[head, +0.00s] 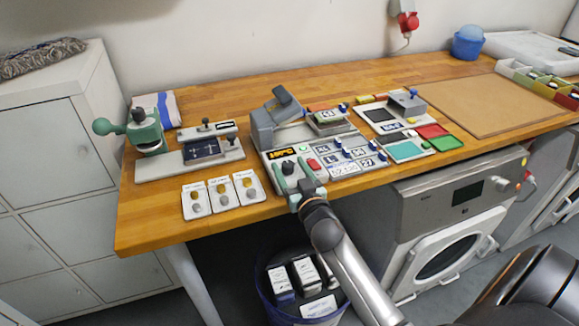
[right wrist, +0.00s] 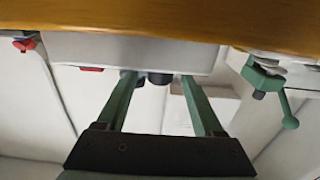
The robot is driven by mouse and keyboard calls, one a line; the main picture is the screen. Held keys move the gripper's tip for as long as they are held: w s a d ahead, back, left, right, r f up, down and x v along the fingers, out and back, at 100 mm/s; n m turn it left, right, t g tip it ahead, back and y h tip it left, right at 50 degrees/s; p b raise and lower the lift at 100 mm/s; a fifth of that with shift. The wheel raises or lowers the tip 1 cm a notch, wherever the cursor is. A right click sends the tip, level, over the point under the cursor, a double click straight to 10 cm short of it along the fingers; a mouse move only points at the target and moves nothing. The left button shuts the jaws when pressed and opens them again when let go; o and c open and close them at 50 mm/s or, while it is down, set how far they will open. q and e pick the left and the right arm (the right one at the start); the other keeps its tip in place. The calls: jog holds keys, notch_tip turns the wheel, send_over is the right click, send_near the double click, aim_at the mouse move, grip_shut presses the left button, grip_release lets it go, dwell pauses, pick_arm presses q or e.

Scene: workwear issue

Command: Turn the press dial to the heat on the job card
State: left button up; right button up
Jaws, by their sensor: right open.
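The heat press (head: 285,112) stands in the middle of the bench with its grey lid raised. Its front panel carries an orange-lit display (head: 281,153), a green button (head: 303,148), a red button (head: 312,163) and a black dial (head: 288,167). My right gripper (head: 297,181) is open at the panel's front edge. In the right wrist view its green fingers reach to either side of the dark dial (right wrist: 160,78); whether they touch it I cannot tell. Small cards with print (head: 345,170) lie right of the panel; which is the job card I cannot tell. My left gripper is out of view.
Three white cards with round badges (head: 222,197) lie left of my right gripper. A green-handled machine (head: 147,133) stands further left. Coloured trays (head: 432,131) and a brown board (head: 490,105) lie to the right. A bin (head: 270,290) stands below the bench edge.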

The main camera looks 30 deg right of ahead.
grip_shut()
dwell(0.4)
